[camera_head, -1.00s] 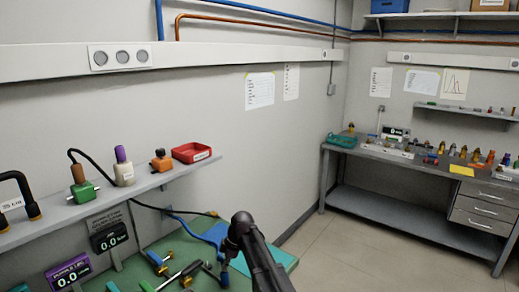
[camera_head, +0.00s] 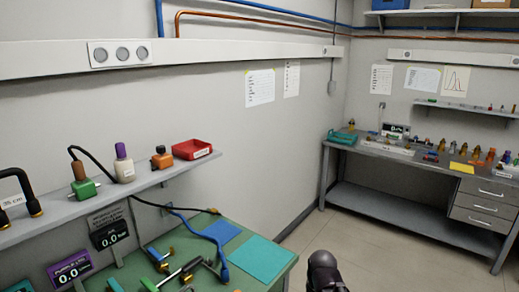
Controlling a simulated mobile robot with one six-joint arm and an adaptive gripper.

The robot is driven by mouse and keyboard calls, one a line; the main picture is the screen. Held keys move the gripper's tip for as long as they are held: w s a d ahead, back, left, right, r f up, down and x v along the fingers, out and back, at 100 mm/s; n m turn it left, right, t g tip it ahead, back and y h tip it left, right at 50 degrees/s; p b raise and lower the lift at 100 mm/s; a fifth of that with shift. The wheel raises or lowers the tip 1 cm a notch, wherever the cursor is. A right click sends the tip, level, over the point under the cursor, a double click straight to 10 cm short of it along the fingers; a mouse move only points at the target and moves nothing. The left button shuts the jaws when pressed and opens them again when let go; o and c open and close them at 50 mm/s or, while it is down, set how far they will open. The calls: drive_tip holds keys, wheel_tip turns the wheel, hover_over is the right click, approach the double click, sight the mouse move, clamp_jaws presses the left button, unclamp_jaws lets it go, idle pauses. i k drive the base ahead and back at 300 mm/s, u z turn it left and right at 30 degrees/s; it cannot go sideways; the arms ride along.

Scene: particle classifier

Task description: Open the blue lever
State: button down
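A small blue lever (camera_head: 157,255) shows near the front left of the green workbench, beside a brass fitting. Its handle is partly crowded by nearby parts, and I cannot tell whether it is open or closed. A dark rounded part of my arm shows at the bottom edge, right of the bench and apart from the lever. My gripper is not in view.
A blue hose (camera_head: 192,224) runs down to the fittings. A blue mat (camera_head: 222,232) and teal mat (camera_head: 246,259) lie on the bench (camera_head: 272,243). Black (camera_head: 108,236) and purple (camera_head: 70,272) displays stand left. A shelf (camera_head: 133,190) overhangs behind. Floor is clear right.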

sight(160, 258)
drive_tip(key=k, duration=1.35)
drive_tip(key=u, duration=0.4)
drive_tip(key=i, duration=1.95)
drive_tip(key=z, duration=0.3)
